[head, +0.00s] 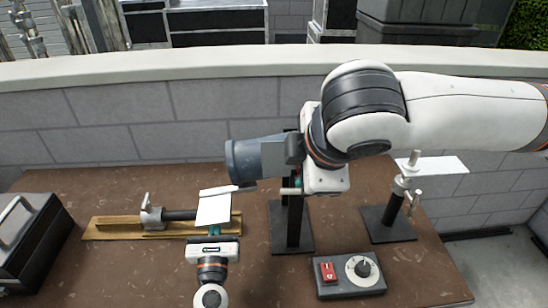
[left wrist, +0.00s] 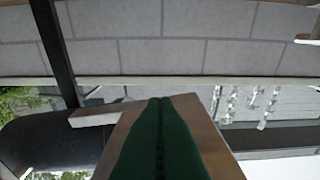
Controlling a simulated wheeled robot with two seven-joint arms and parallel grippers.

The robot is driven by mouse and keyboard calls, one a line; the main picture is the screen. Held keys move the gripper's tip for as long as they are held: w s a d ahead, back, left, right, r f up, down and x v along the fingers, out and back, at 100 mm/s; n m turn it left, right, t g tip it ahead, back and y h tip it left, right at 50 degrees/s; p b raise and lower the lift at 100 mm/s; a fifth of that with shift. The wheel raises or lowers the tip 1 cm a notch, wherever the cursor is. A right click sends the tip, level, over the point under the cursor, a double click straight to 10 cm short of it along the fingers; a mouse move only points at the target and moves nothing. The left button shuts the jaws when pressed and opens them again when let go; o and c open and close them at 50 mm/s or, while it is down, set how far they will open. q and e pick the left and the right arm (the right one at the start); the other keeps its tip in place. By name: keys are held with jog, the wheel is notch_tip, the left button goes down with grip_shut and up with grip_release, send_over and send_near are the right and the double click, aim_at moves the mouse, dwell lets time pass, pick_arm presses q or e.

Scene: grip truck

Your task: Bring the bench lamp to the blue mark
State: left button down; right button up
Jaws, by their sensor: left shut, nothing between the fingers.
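The bench lamp has a grey-blue cylindrical head (head: 255,160) pointing left, on a black post with a flat black base (head: 292,240) at the middle of the table. My right gripper (head: 296,184) is at the lamp's post, just below the head. Its fingers are mostly hidden, so I cannot tell whether they hold the post. My left gripper (head: 214,230) is shut and empty, left of the lamp, in front of a white card. Its green fingers (left wrist: 160,135) are pressed together in the left wrist view. I see no blue mark in either view.
The white card (head: 214,208) is by a clamp rod on a wooden board (head: 120,230). A control box (head: 348,274) with a red switch and dial sits front right. A second stand (head: 388,224) is at right, a black case (head: 35,240) at left. A block wall (head: 130,115) stands behind.

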pick_arm(q)
jog(key=shift+a+r+p, duration=0.45)
jog(key=shift+r+p, duration=0.1)
jog(key=shift+r, duration=0.3)
jog(key=shift+a+r+p, duration=0.25)
jog(key=shift+r+p, duration=0.45)
jog(key=shift+r, duration=0.1)
jog(key=shift+a+r+p, duration=0.25)
jog(key=shift+r+p, duration=0.4)
jog(key=shift+r, duration=0.1)
jog(key=shift+a+r+p, duration=0.25)
jog(key=shift+r+p, duration=0.45)
jog(key=shift+r, duration=0.1)
